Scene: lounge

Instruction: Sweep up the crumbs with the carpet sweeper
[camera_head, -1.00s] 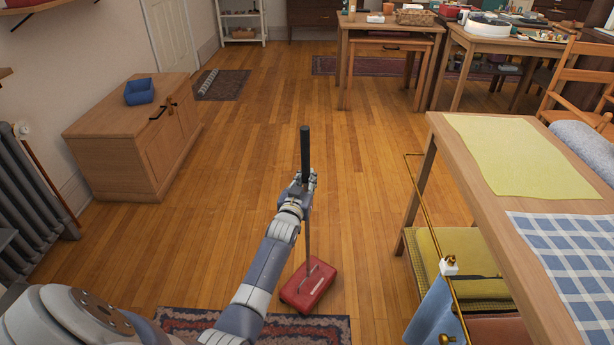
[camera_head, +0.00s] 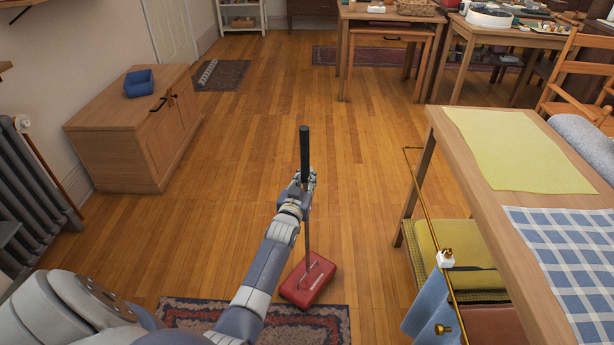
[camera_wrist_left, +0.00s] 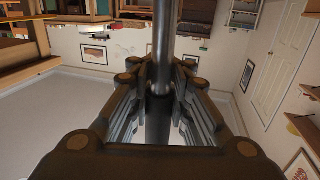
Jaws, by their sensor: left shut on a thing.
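The carpet sweeper has a red head (camera_head: 309,280) and a long handle with a black grip (camera_head: 304,150). Its head rests at the far edge of a patterned rug, partly over the wood floor. My left gripper (camera_head: 305,182) is shut on the handle just below the black grip. The handle stands nearly upright. In the left wrist view the handle (camera_wrist_left: 164,35) runs up between the fingers of the left gripper (camera_wrist_left: 158,95). I cannot make out any crumbs. My right gripper is not in view.
The patterned rug (camera_head: 180,313) lies at the bottom. A table with a yellow cloth (camera_head: 520,150) stands at the right, a brass rail (camera_head: 425,205) along its side. A wooden cabinet (camera_head: 115,155) and a radiator (camera_head: 35,200) are at the left. The floor ahead (camera_head: 250,130) is clear.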

